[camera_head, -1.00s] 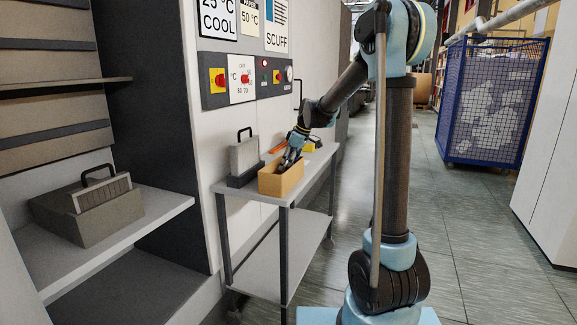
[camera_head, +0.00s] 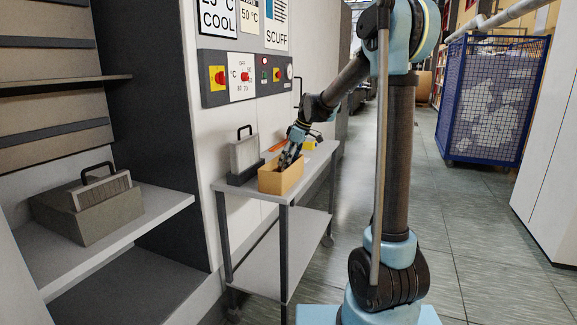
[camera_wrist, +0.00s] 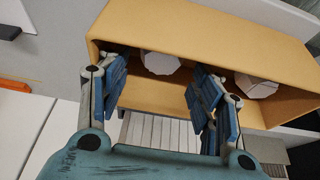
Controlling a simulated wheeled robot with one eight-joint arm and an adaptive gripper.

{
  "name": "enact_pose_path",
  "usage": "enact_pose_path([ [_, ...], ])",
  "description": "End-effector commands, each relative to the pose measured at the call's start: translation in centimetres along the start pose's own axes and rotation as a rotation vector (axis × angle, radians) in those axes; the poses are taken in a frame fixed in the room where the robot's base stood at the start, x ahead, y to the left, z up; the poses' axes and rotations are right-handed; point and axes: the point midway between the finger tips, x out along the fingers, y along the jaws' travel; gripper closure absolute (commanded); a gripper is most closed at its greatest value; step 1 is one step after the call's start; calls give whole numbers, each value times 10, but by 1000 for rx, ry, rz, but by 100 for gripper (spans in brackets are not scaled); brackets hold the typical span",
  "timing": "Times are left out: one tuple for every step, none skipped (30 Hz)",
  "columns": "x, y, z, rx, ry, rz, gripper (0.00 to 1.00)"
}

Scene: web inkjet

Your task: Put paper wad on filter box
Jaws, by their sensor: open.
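Two white paper wads lie inside a tan open box on the trolley. One wad (camera_wrist: 160,63) is ahead of my finger gap, and the other (camera_wrist: 255,87) is right of my right finger. My gripper (camera_wrist: 160,77) is open and empty, with its fingers at the mouth of the tan box. In the head view my gripper (camera_head: 288,157) points down into that box, and the wads are hidden. A grey box with a pleated filter and black handle (camera_head: 88,217) sits on the left shelf. It looks like the filter box.
The tan box (camera_head: 281,184) stands near the trolley's front end (camera_head: 262,198). Beside it a pale panel with a black handle (camera_head: 244,157) stands in a dark base. Orange and yellow items lie farther back. A blue mesh cage (camera_head: 490,100) stands right, with open floor before it.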

Motion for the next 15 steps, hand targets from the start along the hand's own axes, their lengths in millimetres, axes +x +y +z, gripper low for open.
enact_pose_path([
  [-10, 0, 1, 2, 0, 1, 41],
  [-15, 0, 1, 2, 0, 1, 41],
  [-23, 0, 1, 2, 0, 1, 41],
  [-29, 0, 1, 2, 0, 1, 41],
  [-35, 0, 1, 2, 0, 1, 41],
  [-43, 0, 1, 2, 0, 1, 41],
  [-49, 0, 1, 2, 0, 1, 41],
  [-56, 0, 1, 2, 0, 1, 41],
  [-63, 0, 1, 2, 0, 1, 41],
  [-69, 0, 1, 2, 0, 1, 41],
  [-74, 0, 1, 2, 0, 1, 41],
  [-81, 0, 1, 2, 0, 1, 41],
  [-86, 0, 1, 2, 0, 1, 41],
  [-90, 0, 1, 2, 0, 0, 41],
  [-95, 0, 0, 2, 0, 0, 41],
])
